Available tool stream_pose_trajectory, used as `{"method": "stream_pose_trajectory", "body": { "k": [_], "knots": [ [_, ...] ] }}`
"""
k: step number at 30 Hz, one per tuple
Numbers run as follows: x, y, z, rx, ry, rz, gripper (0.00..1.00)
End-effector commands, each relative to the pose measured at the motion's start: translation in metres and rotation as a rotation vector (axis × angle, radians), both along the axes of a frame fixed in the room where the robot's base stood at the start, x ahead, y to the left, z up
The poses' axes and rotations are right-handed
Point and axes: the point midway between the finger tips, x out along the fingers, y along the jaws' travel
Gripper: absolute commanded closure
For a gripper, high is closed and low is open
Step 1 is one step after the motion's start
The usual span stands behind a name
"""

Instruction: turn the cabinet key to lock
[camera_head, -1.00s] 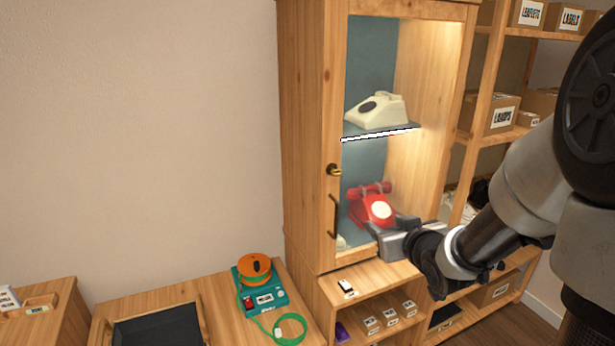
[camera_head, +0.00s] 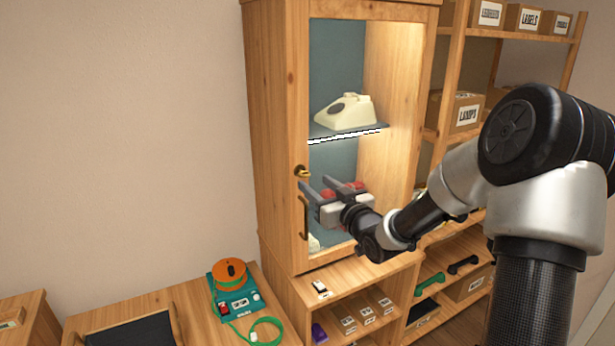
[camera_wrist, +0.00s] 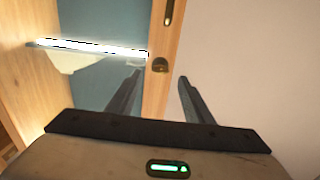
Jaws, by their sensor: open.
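The wooden cabinet (camera_head: 275,120) has a glazed door. Its brass key and lock (camera_head: 302,171) sit on the door's left frame, above a dark bar handle (camera_head: 304,218). The key also shows in the wrist view (camera_wrist: 159,65), between and beyond my fingertips. My gripper (camera_head: 318,184) is open and empty, in front of the door, just right of and slightly below the key, apart from it. In the wrist view my gripper (camera_wrist: 159,78) has its two fingers spread on either side of the key. Which way the key is turned is too small to tell.
A cream phone (camera_head: 345,111) stands on the lit shelf inside. A red phone (camera_head: 350,187) below is mostly hidden by my gripper. A teal box with an orange reel (camera_head: 231,272) stands on the low bench. Open shelving (camera_head: 470,140) is to the right.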

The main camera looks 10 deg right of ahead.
Motion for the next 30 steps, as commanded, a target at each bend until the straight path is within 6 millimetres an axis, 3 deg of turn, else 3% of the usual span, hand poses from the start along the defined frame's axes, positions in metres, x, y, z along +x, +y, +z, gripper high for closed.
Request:
{"method": "stream_pose_trajectory", "body": {
  "k": [3, 9, 21, 28, 30],
  "knots": [
    [0.023, 0.009, 0.001, 0.002, 0.000, 0.003, 0.53],
    [0.047, 0.016, 0.001, 0.000, -0.001, 0.001, 0.53],
    [0.055, 0.018, 0.000, 0.000, 0.001, 0.000, 0.53],
    [0.054, 0.018, 0.000, -0.001, 0.001, 0.000, 0.90],
    [0.054, 0.018, 0.000, -0.001, 0.001, 0.000, 0.94]
  ]
}}
